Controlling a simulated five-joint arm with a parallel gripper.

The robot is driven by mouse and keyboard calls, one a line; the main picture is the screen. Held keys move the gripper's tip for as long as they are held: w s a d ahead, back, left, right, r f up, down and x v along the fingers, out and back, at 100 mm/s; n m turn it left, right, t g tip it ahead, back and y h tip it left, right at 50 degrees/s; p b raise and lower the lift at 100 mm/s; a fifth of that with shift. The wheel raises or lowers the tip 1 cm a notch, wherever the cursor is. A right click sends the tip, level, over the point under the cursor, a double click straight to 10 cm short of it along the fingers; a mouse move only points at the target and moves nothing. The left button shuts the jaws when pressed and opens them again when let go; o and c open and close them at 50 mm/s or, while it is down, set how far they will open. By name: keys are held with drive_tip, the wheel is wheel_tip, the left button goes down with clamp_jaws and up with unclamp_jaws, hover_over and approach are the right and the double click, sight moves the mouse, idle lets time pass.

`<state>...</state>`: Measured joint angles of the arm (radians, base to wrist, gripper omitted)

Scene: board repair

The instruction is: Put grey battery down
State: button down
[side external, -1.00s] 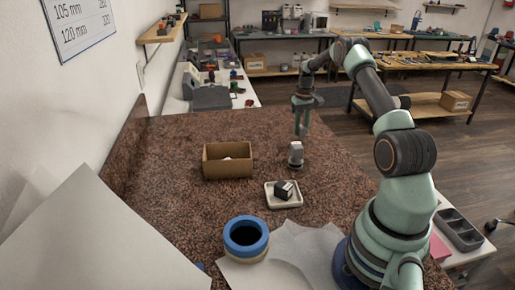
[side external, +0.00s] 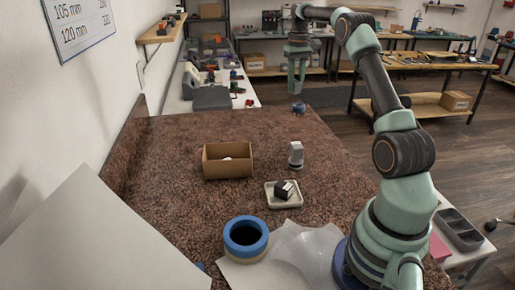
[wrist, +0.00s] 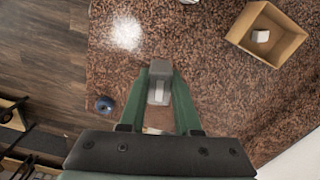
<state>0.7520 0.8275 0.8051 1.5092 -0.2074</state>
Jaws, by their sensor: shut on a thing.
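My gripper (side external: 297,90) is raised high over the far end of the speckled table. In the wrist view its green fingers (wrist: 160,90) are closed around a grey block with a paler face, the grey battery (wrist: 160,70). In the side view the held battery cannot be made out clearly between the fingers. The gripper is well clear of the table surface. A separate grey-and-white block (side external: 296,154) stands upright on the table, right of the open cardboard box (side external: 227,170).
A white tray (side external: 292,204) holds a black block with a pale face (side external: 284,188). The box, also in the wrist view (wrist: 287,50), holds a small pale item (wrist: 260,36). A blue round thing (side external: 298,107) lies near the far edge. A blue-rimmed pot (side external: 262,249) stands in front.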

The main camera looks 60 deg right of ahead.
drive_tip(key=w+a+r+n, duration=0.1)
drive_tip(key=w+a+n, duration=0.3)
drive_tip(key=a, duration=1)
drive_tip(key=w+a+n, duration=0.3)
drive_tip(key=w+a, duration=0.1)
drive_tip(key=a, duration=1)
drive_tip(key=s+a+f+n, duration=0.1)
drive_tip(key=s+a+n, duration=0.35)
drive_tip(key=a, duration=0.75)
drive_tip(key=s+a+n, duration=0.4)
drive_tip(key=s+a, duration=0.1)
drive_tip(key=a, duration=0.7)
wheel_tip(320, 180, down, 20)
drive_tip(key=shift+f, duration=0.15)
drive_tip(key=c, duration=0.6)
unclamp_jaws()
